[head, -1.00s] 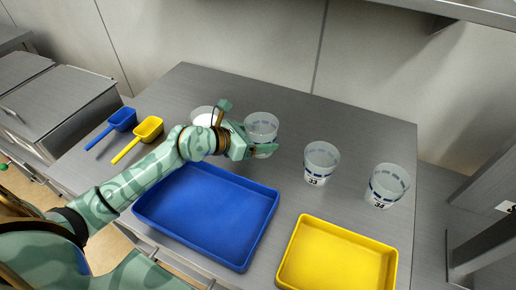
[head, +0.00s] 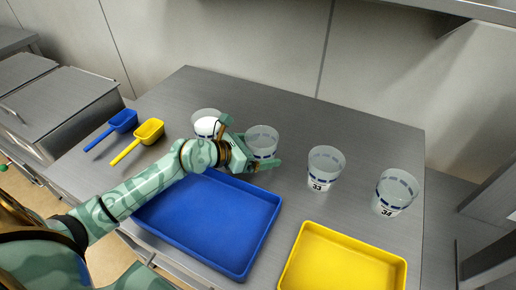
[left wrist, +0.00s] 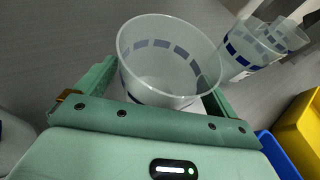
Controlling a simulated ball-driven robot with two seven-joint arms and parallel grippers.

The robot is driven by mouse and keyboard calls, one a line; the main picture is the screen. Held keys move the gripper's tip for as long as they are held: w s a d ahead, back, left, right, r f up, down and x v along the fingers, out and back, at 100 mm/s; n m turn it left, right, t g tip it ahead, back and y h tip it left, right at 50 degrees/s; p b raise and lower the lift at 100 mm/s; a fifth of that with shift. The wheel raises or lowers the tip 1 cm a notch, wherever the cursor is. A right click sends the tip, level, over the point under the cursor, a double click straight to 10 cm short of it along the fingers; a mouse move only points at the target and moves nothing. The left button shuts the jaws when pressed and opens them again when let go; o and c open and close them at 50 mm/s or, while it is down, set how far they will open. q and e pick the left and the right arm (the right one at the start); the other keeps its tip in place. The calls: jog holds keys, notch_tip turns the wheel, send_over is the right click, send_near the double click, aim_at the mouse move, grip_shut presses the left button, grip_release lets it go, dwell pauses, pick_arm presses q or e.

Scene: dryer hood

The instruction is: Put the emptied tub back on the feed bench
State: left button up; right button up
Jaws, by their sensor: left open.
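The emptied tub (head: 262,143) is clear with blue marks around its wall. It stands upright at the feed bench's (head: 300,115) middle, behind the blue tray. My left gripper (head: 248,144) is open, with one finger on each side of the tub. In the left wrist view the tub (left wrist: 168,65) is empty inside and sits between the open fingers (left wrist: 160,90); whether either finger touches it I cannot tell. Its lower part is partly hidden by the gripper. My right gripper is not in view.
A tub with white contents (head: 206,122) stands to the left, partly behind my gripper. Tubs 33 (head: 325,166) and 34 (head: 394,190) stand to the right. A blue tray (head: 268,250), a yellow tray (head: 395,280), a blue scoop (head: 122,120) and a yellow scoop (head: 148,131) lie around.

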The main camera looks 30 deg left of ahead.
pick_arm(q)
jog(key=shift+s+r, duration=0.1)
jog(key=shift+r, duration=0.05)
jog(key=p+v, duration=0.2)
jog(key=v, duration=0.9)
jog(key=shift+a, duration=0.1)
jog(key=shift+s+a+r, duration=0.15)
jog(key=shift+s, duration=0.15)
